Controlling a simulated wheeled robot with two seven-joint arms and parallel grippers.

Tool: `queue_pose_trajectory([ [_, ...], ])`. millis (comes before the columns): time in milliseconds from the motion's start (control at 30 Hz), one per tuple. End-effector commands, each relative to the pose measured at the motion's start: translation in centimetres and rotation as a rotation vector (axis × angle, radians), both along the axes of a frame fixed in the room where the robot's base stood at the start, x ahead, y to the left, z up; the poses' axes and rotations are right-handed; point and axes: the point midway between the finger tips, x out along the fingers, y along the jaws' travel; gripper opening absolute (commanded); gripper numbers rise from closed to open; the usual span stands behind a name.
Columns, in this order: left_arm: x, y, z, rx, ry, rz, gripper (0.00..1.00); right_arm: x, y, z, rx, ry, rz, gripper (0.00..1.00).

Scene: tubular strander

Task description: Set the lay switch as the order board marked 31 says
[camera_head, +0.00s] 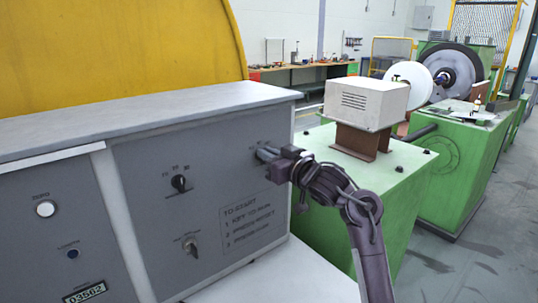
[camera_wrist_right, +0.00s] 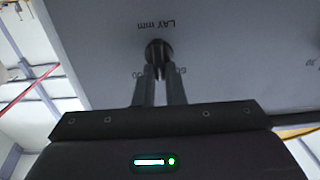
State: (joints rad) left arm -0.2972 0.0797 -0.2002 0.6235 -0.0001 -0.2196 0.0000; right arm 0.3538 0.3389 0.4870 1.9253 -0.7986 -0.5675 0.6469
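The lay switch (camera_wrist_right: 159,50) is a dark round knob on the grey panel, under upside-down lettering that reads "LAY mm" in the right wrist view. My right gripper (camera_wrist_right: 159,78) has its two fingers close together at the knob, one on each side of its grip; they seem shut on it. Numbers beside the knob are partly covered and too small to read surely. In the head view my right gripper (camera_head: 263,153) reaches the right part of the panel and hides the switch. My left gripper and the order board marked 31 are not in view.
The grey control panel (camera_head: 135,180) also carries a black selector (camera_head: 179,183), a lower key-like switch (camera_head: 191,246), a white button (camera_head: 45,209) and a counter (camera_head: 85,293). A yellow guard (camera_head: 120,45) rises behind.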

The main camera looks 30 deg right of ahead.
Motion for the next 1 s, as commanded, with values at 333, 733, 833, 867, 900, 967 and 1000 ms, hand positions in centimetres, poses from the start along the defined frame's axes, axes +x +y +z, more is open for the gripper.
queue_pose_trajectory([
  [333, -0.6, 0.1, -0.2, 0.001, 0.01, 0.0, 0.36, 0.0, 0.0, 0.0, -0.017, -0.001, 0.0, 0.0],
  [733, -0.6, 0.1, -1.2, 0.001, 0.009, 0.0, 0.36, -0.1, 0.3, -0.2, -0.245, -0.018, 0.0, 0.0],
  [833, -0.6, 0.1, -1.6, 0.001, 0.009, 0.0, 0.36, -0.1, 0.5, -0.3, -0.333, -0.025, 0.0, 0.0],
  [867, -0.5, 0.1, -1.7, 0.001, 0.009, 0.0, 0.36, -0.1, 0.5, -0.3, -0.358, -0.027, 0.0, 0.0],
  [900, -0.5, 0.1, -1.9, 0.001, 0.008, 0.0, 0.36, -0.1, 0.6, -0.3, -0.394, -0.03, 0.0, 0.0],
  [967, -0.5, 0.1, -2.2, 0.001, 0.008, 0.0, 0.36, -0.1, 0.6, -0.4, -0.445, -0.034, 0.0, 0.0],
  [1000, -0.5, 0.1, -2.3, 0.001, 0.008, 0.0, 0.36, -0.1, 0.7, -0.4, -0.478, -0.036, 0.001, 0.0],
])
